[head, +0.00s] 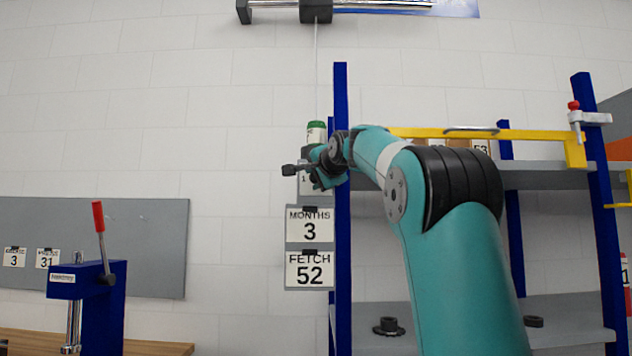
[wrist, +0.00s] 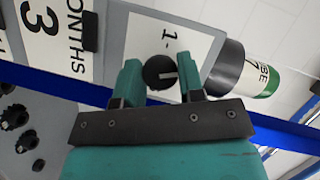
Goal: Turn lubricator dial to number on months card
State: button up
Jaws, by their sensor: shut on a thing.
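The months card (head: 310,229) hangs by the blue post in the head view and reads 3; it also shows sideways at the upper left of the wrist view (wrist: 45,30). The round black dial (wrist: 158,72) has a pale pointer mark, on a white plate (wrist: 150,27) where a 1 is readable. My gripper (wrist: 160,78) is shut on the dial, with one teal finger on each side. Other numbers on the plate are hidden or too small to read.
A fetch card (head: 310,270) reading 52 hangs below the months card. The blue post (head: 341,240) of the shelf rack stands close to my gripper. A yellow bar (head: 450,133) crosses the rack. A blue press with a red-handled lever (head: 99,217) stands at lower left.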

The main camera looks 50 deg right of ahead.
jog(key=shift+s+d+f+m+t+b, duration=0.1)
jog(key=shift+m+t+b, duration=0.65)
jog(key=shift+m, duration=1.25)
jog(key=o, duration=0.9)
jog(key=shift+s, duration=0.1)
jog(key=b+v, duration=0.1)
jog(key=v, duration=0.4)
jog(key=b+v, duration=0.1)
jog(key=v, duration=0.5)
jog(key=b+v, duration=0.1)
jog(key=v, duration=0.5)
jog(key=shift+a+f+b, duration=0.2)
jog(key=shift+f+b, duration=0.15)
